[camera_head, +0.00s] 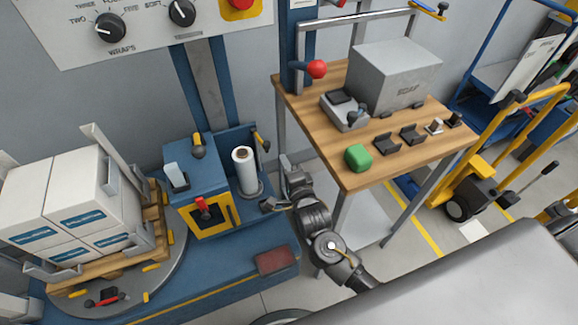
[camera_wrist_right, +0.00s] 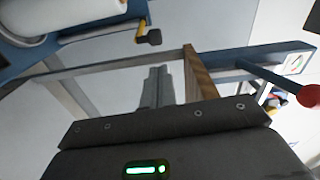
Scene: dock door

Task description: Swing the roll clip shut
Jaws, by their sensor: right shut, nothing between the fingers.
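The white film roll (camera_head: 243,171) stands upright on the blue carriage of the wrapper; part of it shows at the upper left of the right wrist view (camera_wrist_right: 22,18). A yellow lever with a black end, which looks like the roll clip (camera_head: 261,141), sticks out behind and right of the roll. It also shows in the right wrist view (camera_wrist_right: 148,36), apart from the roll. My right gripper (camera_head: 284,160) is right of the roll and in front of the clip, shut and empty. Its fingers (camera_wrist_right: 155,88) do not touch the clip. My left gripper is out of view.
A wooden table (camera_head: 350,175) stands right of my gripper, with a green block (camera_head: 358,158) and a grey box (camera_head: 395,75). A red-knobbed lever (camera_head: 316,69) is above. A blue cabinet (camera_head: 196,185) is left of the roll. Boxes (camera_head: 85,195) sit on the turntable.

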